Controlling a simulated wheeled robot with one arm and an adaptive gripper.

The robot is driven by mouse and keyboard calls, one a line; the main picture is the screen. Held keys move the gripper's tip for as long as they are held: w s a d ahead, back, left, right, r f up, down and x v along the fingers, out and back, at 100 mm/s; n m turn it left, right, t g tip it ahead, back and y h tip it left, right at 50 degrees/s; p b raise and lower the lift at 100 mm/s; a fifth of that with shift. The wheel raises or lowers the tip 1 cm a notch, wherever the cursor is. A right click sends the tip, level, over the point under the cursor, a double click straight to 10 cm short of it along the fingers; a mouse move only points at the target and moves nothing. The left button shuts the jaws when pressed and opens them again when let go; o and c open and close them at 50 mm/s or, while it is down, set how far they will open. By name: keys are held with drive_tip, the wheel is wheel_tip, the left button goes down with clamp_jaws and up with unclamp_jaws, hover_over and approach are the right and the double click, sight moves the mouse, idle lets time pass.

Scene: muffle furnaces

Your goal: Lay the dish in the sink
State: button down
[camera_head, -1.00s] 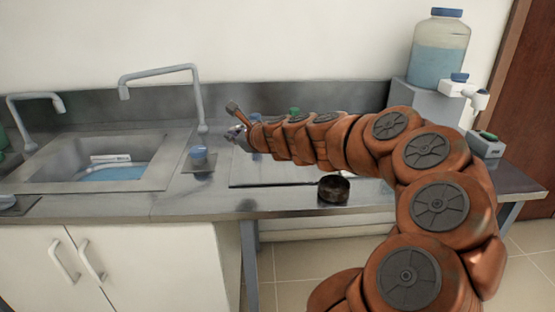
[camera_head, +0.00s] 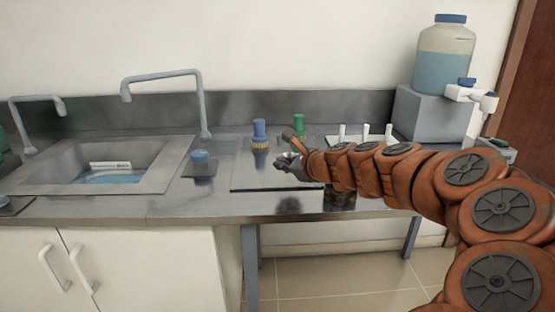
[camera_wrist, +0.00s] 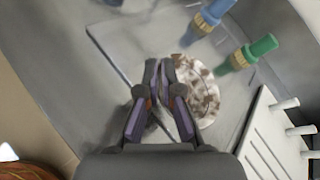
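The dish (camera_wrist: 203,95) is round, whitish with brown blotches. In the wrist view it lies just right of my right finger, which covers its left edge. My gripper (camera_wrist: 159,68) has its fingertips close together with a narrow gap. I see nothing clearly between them and cannot tell whether they touch the dish's rim. In the head view my gripper (camera_head: 284,163) is low over the counter, right of the sink, with a small pale patch at its tips. The sink (camera_head: 158,180) is at the left, with blue at its bottom and a white item inside.
Behind my gripper stand a blue-topped item (camera_head: 260,130) and a green-topped item (camera_head: 299,122). A white pegged rack (camera_wrist: 262,130) is to the right. A faucet (camera_head: 203,105) rises behind the counter. A large bottle (camera_head: 444,60) stands at the far right.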

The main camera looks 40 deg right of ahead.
drive_tip(key=w+d, duration=0.2)
drive_tip(key=w, duration=0.2)
drive_tip(key=w+d+f, duration=0.1)
drive_tip(key=w+d, duration=0.5)
drive_tip(key=w, duration=0.1)
drive_tip(key=shift+w+d+f+b, duration=0.15)
drive_tip(key=shift+w+f+b, duration=0.05)
drive_tip(key=shift+w+b, duration=0.15)
drive_tip(key=shift+f+b, duration=0.5)
drive_tip(key=shift+f, duration=1.25)
drive_tip(key=shift+f, duration=0.1)
drive_tip(key=c, duration=1.3)
unclamp_jaws()
drive_tip(key=v, duration=0.5)
drive_tip(key=p+v, duration=0.1)
drive_tip(key=v, duration=0.4)
drive_tip(key=shift+r, duration=0.3)
drive_tip(key=shift+v, duration=0.9)
